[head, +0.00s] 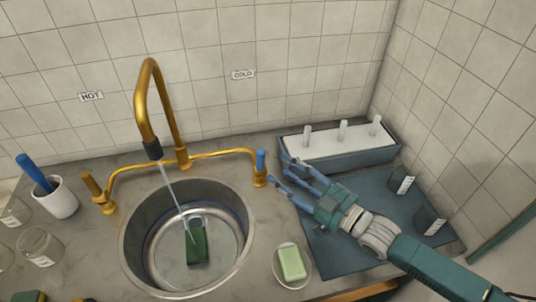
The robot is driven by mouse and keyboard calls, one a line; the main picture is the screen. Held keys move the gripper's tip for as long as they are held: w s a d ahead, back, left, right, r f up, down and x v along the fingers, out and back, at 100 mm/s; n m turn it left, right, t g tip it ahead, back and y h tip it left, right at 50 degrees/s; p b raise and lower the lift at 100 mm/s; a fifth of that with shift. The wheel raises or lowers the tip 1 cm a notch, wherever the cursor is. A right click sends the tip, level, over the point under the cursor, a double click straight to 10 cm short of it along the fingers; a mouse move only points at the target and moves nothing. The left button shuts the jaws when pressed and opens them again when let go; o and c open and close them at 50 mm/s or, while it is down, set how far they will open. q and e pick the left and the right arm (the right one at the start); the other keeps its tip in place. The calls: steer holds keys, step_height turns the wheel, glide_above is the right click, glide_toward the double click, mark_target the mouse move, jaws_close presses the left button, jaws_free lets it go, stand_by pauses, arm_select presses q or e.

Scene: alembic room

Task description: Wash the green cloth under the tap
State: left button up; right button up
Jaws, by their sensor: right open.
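The green cloth (197,246) looks like a small dark green rectangle and lies in the round metal sink (240,222). The brass tap (144,92) arches over the sink, and a stream of water (172,189) runs from its dark spout down to the cloth's upper end. The tap's blue-topped handle (260,163) stands on the right and its brass handle (91,185) on the left. My right gripper (280,172) is open and empty, just right of the blue-topped handle; I cannot tell whether they touch. My left gripper is out of view.
A pale green soap bar (291,262) sits on a dish right of the sink. A white-topped tray with pegs (335,147) stands behind my right gripper. Dark labelled containers (402,181) stand on the blue-grey mat (330,253). A white cup (55,200) and glass jars (40,247) stand at left.

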mark_target(263, 168)
steer(key=p+x, duration=0.1)
steer(key=x, duration=0.6)
steer(key=shift+w+a+r, duration=0.1)
steer(key=shift+w+a, duration=0.55)
steer(key=shift+w, duration=0.05)
steer(key=shift+p, duration=0.3)
jaws_close()
